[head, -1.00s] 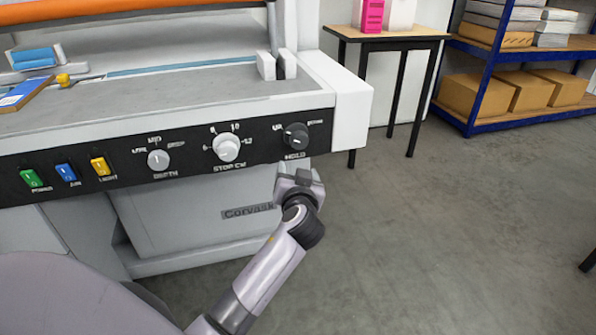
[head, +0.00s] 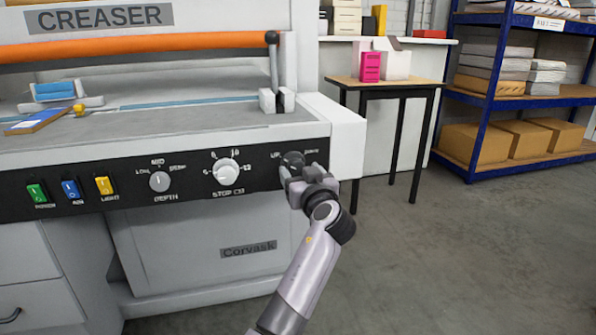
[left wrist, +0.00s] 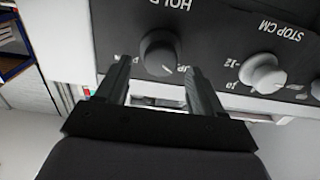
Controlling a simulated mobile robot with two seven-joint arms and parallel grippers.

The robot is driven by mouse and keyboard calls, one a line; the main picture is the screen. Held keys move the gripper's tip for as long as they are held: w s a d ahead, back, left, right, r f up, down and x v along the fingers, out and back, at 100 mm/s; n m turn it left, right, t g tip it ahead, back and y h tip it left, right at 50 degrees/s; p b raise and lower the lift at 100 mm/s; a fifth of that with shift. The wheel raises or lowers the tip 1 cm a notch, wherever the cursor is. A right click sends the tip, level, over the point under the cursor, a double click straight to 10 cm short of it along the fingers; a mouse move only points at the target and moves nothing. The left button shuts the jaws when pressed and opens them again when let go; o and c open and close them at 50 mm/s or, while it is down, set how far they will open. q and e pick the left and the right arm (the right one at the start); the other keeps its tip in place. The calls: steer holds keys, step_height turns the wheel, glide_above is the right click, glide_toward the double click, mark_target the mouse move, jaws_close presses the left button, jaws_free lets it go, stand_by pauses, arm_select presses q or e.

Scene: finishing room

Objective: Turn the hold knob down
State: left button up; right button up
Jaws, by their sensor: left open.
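The hold knob (head: 292,159) is a dark round knob at the right end of the creaser's black control panel, with "UP" printed to its left. In the head view my left gripper (head: 291,182) is right in front of it and hides its lower part and the HOLD label. In the left wrist view, which is upside down, the hold knob (left wrist: 158,53) lies ahead, between the lines of the two fingers. Its pale pointer mark is beside the word "UP". My left gripper (left wrist: 158,85) is open, with nothing between its fingers. My right gripper is not in view.
The grey stop knob (head: 226,173) and depth knob (head: 159,181) sit left along the panel. Green, blue and yellow switches (head: 70,190) are further left. A small table (head: 385,84) and a blue shelf (head: 482,100) stand behind right. The floor at right is clear.

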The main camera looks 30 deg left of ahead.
mark_target(295, 166)
arm_select(q)
steer(key=shift+x, duration=1.45)
steer(key=shift+c, duration=0.4)
steer(key=c, duration=0.9)
steer(key=shift+c, duration=0.2)
